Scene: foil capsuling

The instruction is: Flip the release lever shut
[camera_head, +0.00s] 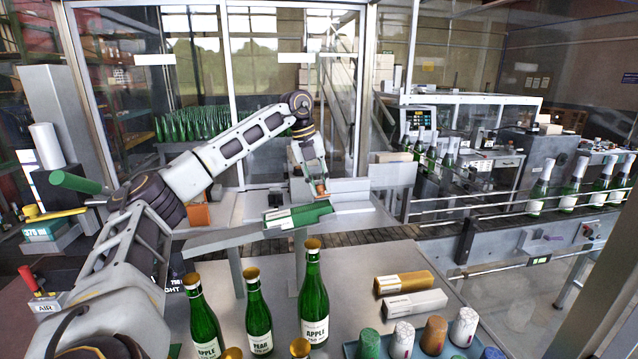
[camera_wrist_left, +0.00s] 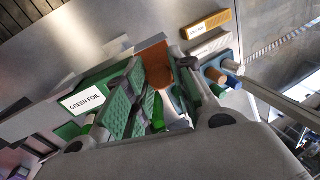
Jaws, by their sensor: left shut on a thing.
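My left gripper (camera_head: 321,188) reaches over to the green box (camera_head: 297,214) in the middle of the head view. It is shut on a small copper-brown piece at its fingertips. In the left wrist view the green-padded fingers (camera_wrist_left: 130,110) stand beside a copper-brown piece (camera_wrist_left: 156,65), with the box labelled "GREEN FOIL" (camera_wrist_left: 88,98) to the left. A red lever-like handle (camera_head: 28,278) stands tilted on a base marked "AIR" (camera_head: 44,305) at the far left, away from the gripper. I cannot tell which part is the release lever. My right gripper is out of view.
Green bottles (camera_head: 258,318) with gold tops stand on the front table. Two cartons (camera_head: 403,284) lie right of them, near several coloured capsules (camera_head: 434,336) in a blue tray. A bottle conveyor (camera_head: 500,215) runs along the right. The table between bottles and cartons has bare room.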

